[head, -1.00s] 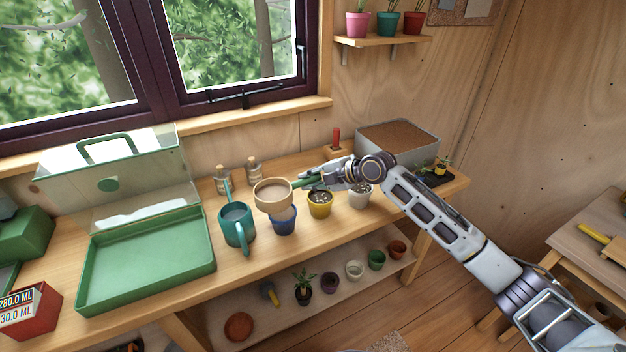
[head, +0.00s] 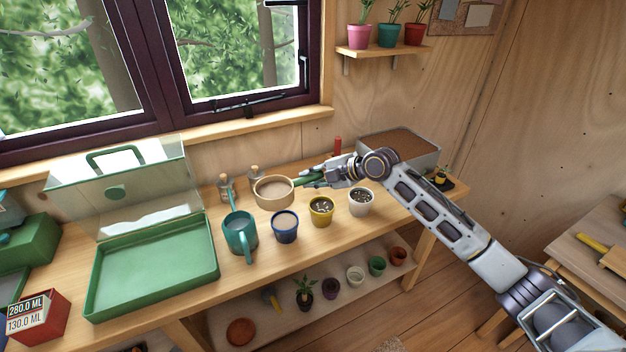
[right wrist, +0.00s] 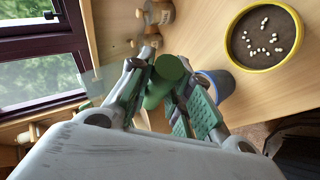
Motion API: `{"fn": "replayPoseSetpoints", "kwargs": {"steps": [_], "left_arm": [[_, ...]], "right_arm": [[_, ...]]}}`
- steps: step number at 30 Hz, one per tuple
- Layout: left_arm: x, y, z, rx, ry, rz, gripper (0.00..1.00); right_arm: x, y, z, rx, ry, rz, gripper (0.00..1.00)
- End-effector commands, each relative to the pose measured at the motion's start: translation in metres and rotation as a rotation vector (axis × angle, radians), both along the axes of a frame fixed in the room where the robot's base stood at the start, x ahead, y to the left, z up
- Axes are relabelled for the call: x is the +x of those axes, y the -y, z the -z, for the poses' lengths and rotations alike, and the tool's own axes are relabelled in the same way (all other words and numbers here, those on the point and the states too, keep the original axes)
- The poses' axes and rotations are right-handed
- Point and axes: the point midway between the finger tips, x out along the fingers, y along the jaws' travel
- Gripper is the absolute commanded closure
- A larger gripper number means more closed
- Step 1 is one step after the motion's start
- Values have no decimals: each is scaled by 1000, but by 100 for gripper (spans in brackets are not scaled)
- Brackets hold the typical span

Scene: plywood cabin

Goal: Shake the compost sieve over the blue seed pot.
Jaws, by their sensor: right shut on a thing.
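The compost sieve (head: 274,203) is a round, light wooden ring with a green handle (head: 308,181). My right gripper (head: 318,178) is shut on that handle, which also shows between the fingers in the right wrist view (right wrist: 168,78). The blue seed pot (head: 285,233) stands upright on the bench with a brownish fill level near its rim. In the head view the sieve appears just behind and above the pot, not overlapping it; its exact height is unclear. Part of the blue pot (right wrist: 218,86) shows beside the fingers in the wrist view. My left gripper is out of view.
A yellow pot (head: 321,216) and a white pot (head: 360,208) stand to the right of the blue one. A teal watering can (head: 240,236) is close on its left, with corked bottles (head: 226,190) behind. A green tray (head: 150,285) lies farther left; a red display box (head: 40,320) shows 280.0 and 130.0 ML.

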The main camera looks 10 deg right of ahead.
Motion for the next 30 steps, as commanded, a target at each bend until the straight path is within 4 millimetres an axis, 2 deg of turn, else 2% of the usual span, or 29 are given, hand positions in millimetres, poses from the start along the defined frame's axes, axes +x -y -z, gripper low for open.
{"fn": "replayPoseSetpoints", "kwargs": {"steps": [7,23,30], "left_arm": [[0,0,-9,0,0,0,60],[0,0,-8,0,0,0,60],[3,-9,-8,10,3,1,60]], "right_arm": [[0,0,-14,1,1,0,100],[0,0,-13,1,1,0,100],[0,0,-13,1,1,0,100]]}}
